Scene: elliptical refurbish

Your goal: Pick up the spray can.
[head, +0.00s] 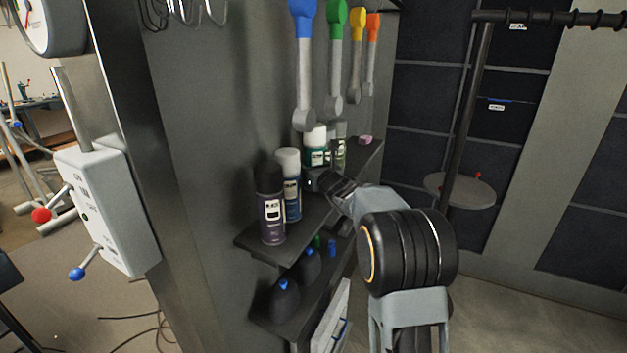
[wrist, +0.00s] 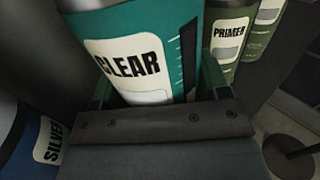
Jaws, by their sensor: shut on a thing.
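A teal spray can labelled CLEAR with a white cap (head: 316,139) stands upright at the upper shelf. In the wrist view the teal can (wrist: 140,50) fills the space between my fingers. My gripper (head: 318,181) is shut on this can, low on its body. The can's base is hidden, so I cannot tell whether it touches the shelf. A purple can with a black cap (head: 271,205) and a blue can with a white cap (head: 291,187) stand on the shelf to the left. The blue one reads SILVER (wrist: 50,140) in the wrist view.
Green PRIMER cans (wrist: 229,42) stand close on the right. The upper shelf (head: 254,238) is narrow, against a grey panel. Dark bottles (head: 285,298) stand on the lower shelf. Coloured wrenches (head: 304,70) hang just above the cans. A pink block (head: 365,140) lies farther back.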

